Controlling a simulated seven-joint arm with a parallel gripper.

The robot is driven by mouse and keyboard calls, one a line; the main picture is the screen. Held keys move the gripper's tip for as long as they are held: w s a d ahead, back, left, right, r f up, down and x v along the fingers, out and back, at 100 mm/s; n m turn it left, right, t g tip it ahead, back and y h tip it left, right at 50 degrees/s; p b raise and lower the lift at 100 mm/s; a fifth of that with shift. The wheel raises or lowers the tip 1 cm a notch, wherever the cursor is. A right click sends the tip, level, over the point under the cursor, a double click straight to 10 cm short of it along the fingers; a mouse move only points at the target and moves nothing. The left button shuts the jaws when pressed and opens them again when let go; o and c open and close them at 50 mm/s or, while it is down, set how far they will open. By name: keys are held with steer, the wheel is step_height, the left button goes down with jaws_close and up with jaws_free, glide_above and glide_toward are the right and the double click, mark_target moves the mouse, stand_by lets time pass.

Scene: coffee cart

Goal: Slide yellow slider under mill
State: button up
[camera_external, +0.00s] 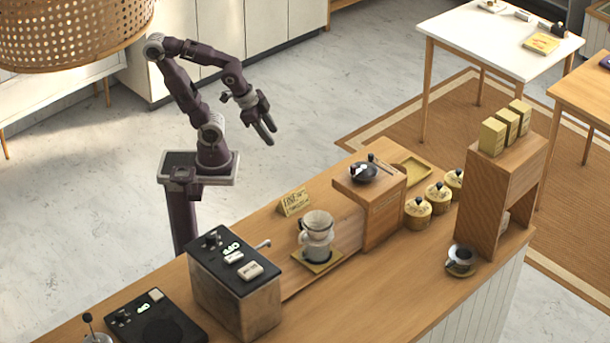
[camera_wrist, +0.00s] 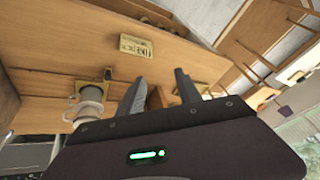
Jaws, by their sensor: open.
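The yellow slider (camera_external: 330,264) is a flat square plate on the counter, in a shallow wooden track. A dripper (camera_external: 317,226) on a glass server stands on it. The mill (camera_external: 385,215) is a wooden block with a black dish-shaped top, at the track's right end; the slider lies left of it, apart from it. My gripper (camera_external: 268,134) is open and empty, raised in the air behind the counter, well away from both. In the wrist view my gripper's two fingers (camera_wrist: 160,88) stand apart, with the dripper (camera_wrist: 88,108) to their left. The space under the mill is mostly hidden.
A small yellow sign (camera_external: 294,202) stands behind the track. A metal machine (camera_external: 236,285) stands left of the slider. Yellow canisters (camera_external: 418,212), a yellow tray (camera_external: 413,170), a wooden shelf (camera_external: 505,190) and a cup (camera_external: 460,257) are to the right. The front counter strip is clear.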

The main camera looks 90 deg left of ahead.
steer(key=w+d+f+m+g, duration=0.1)
steer(key=w+d+f+m, duration=0.2)
steer(key=w+f+m, duration=0.3)
steer(key=m+g+h, duration=0.2)
steer(key=m+h, duration=0.2)
steer(key=h, duration=0.1)
glide_above(301, 219)
steer(key=s+a, duration=0.1)
steer(key=a, duration=0.1)
step_height(301, 219, down, 9)
steer(key=x, duration=0.6)
steer(key=shift+d+f, duration=0.1)
jaws_close()
